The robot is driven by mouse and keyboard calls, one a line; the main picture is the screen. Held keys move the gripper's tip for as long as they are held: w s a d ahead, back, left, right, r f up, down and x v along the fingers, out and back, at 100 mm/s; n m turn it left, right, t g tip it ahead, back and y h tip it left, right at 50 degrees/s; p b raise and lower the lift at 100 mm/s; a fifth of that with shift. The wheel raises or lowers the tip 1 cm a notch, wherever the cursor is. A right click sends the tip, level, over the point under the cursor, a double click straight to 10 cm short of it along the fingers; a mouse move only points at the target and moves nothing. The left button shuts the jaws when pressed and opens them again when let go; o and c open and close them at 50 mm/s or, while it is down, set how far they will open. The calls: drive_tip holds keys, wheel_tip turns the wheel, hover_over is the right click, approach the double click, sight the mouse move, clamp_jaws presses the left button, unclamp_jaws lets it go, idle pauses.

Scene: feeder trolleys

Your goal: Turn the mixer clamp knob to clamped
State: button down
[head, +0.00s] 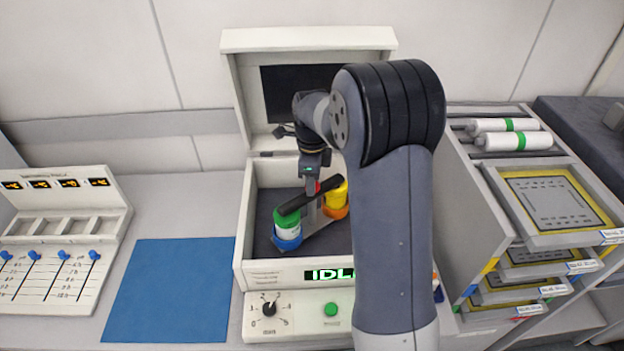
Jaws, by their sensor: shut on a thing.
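The mixer (247,225) is an open-lidded white box with a dark interior and a lit display reading "IDL", the rest hidden by my arm. Inside, a black bar-shaped clamp knob (291,206) lies slantwise, its left end nearer the front, over the gap between two jars. My gripper (313,188) points down into the box and is shut on the knob near its middle. A small red mark shows beside the fingers. A green-and-blue jar (288,233) stands front left, a yellow-and-orange jar (337,201) back right. The clamp's position marks cannot be made out.
The raised lid (243,97) stands behind my arm. A dial (269,308) and a green button (330,310) are on the front panel. A blue mat (170,290) and slider panel (60,265) lie left; a trolley with framed trays (500,190) stands right.

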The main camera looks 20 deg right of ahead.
drive_tip(key=c, duration=1)
unclamp_jaws()
drive_tip(key=shift+o, duration=0.2)
wheel_tip(320, 180, up, 11)
drive_tip(key=shift+b, duration=0.45)
drive_tip(key=shift+f, duration=0.15)
wheel_tip(320, 180, down, 11)
drive_tip(key=shift+r+p, duration=0.1)
drive_tip(key=shift+p, duration=0.4)
drive_tip(key=shift+r, duration=0.1)
